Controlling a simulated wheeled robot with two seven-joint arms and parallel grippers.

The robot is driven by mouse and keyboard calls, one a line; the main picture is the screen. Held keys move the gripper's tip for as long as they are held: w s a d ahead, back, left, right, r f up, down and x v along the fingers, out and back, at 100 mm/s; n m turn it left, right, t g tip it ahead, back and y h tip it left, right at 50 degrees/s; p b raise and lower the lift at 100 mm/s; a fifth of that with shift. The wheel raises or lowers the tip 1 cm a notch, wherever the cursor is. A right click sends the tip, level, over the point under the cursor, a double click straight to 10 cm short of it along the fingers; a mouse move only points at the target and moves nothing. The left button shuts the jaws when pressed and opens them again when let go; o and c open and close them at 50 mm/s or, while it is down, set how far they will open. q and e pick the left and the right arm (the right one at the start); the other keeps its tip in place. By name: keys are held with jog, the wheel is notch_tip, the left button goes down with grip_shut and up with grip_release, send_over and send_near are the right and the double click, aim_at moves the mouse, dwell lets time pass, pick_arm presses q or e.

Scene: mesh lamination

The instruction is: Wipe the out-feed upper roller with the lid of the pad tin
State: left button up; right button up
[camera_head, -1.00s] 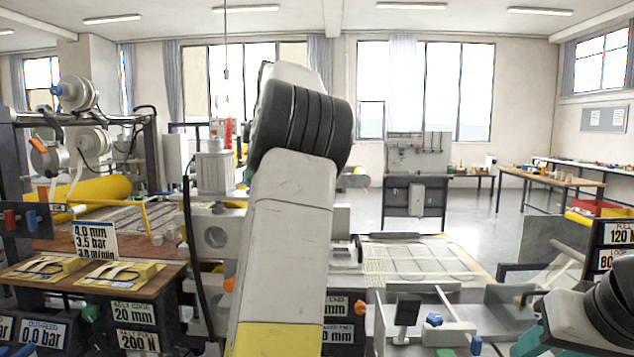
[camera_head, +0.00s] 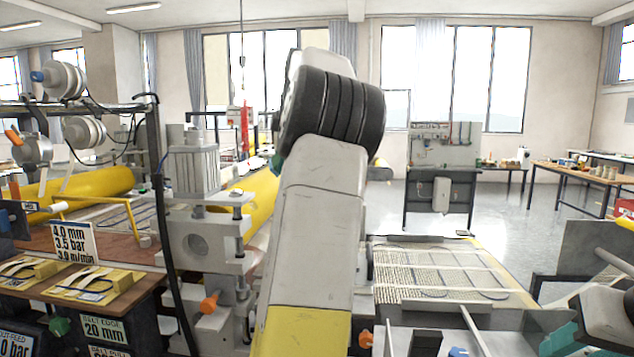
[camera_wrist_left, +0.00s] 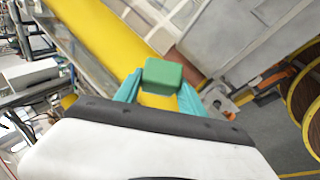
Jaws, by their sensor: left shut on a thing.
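My left gripper (camera_wrist_left: 160,94) has teal fingers and is shut on a small green block-like thing (camera_wrist_left: 163,73) in the left wrist view. I cannot tell if this is the pad tin's lid. A yellow roller (camera_wrist_left: 105,25) runs behind it, and I cannot see whether they touch. In the head view my left arm covers most of its gripper; only a bit of teal shows beside a yellow roller (camera_head: 258,190). I cannot tell which roller is the out-feed upper one. At the lower right a teal part of my right gripper (camera_head: 566,341) shows, mostly cut off.
A grey press frame with a cylinder (camera_head: 193,170) stands just left of my left arm. A bench with yellow pads (camera_head: 95,284) and signs is at the lower left. A flat mesh bed (camera_head: 440,272) lies to the right. Clear floor (camera_head: 500,215) lies beyond.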

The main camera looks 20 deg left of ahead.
pick_arm(q)
jog(key=shift+w+f, duration=0.15)
jog(key=shift+w, duration=0.1)
jog(key=shift+s+f, duration=0.2)
jog(key=shift+f, duration=0.25)
jog(key=s+a+f, duration=0.1)
jog(key=a+f, duration=0.4)
jog(key=f, duration=0.4)
jog(key=shift+s, duration=0.2)
jog(key=shift+s+a+f, duration=0.25)
jog(key=shift+a+f, duration=0.2)
jog(key=shift+a, duration=0.25)
dwell(0.8)
jog(key=shift+w, duration=0.1)
jog(key=w, duration=0.1)
jog(key=w+a, duration=0.1)
jog(key=w, duration=0.1)
jog(key=shift+w+a, duration=0.15)
jog(key=shift+w, duration=0.15)
jog(key=shift+s, duration=0.1)
